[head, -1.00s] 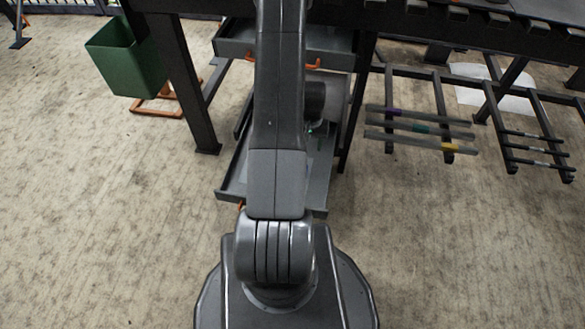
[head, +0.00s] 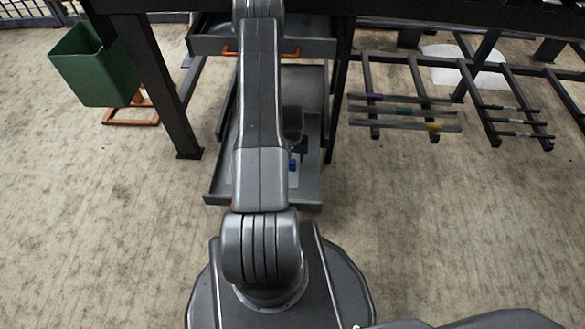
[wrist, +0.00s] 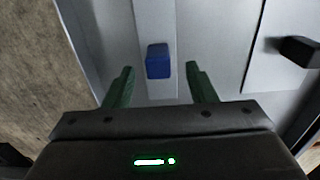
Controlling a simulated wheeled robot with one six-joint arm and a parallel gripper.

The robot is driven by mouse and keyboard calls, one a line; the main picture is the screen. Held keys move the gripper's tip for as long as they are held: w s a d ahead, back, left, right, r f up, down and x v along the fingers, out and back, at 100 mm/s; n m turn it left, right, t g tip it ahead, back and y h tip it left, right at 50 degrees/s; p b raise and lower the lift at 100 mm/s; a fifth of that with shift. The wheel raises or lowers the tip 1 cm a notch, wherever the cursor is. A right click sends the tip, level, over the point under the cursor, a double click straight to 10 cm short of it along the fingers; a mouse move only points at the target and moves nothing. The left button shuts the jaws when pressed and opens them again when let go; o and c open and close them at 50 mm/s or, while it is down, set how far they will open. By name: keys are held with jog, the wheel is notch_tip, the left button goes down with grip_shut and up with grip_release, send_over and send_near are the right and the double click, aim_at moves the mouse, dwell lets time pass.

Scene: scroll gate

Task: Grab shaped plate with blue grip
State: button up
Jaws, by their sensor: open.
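The blue grip (wrist: 158,60) is a small block standing on a pale grey plate (wrist: 155,20) in the wrist view. The plate lies in the open lower drawer (head: 312,190); its full outline is cut off. In the head view the blue grip (head: 293,165) shows just right of my arm, which hides much of the drawer. My gripper (wrist: 160,69) is open, with its two green fingers apart. In the picture the blue grip appears between and slightly beyond the fingertips; nothing is held, and the height gap is hard to tell.
A black grip (wrist: 298,51) on another pale plate lies to the right in the wrist view. An upper drawer (head: 310,45) with orange handles is above. Dark table legs (head: 165,90) flank the drawers. A green bin (head: 95,65) stands left, a bar rack (head: 405,110) right.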

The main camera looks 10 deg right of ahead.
aim_at(293, 161)
notch_tip(293, 161, down, 5)
jog(key=shift+d+r+b, duration=0.1)
jog(key=shift+r+b, duration=0.05)
jog(key=shift+b, duration=0.6)
grip_shut()
jog(key=shift+r, duration=0.1)
jog(key=shift+r, duration=0.1)
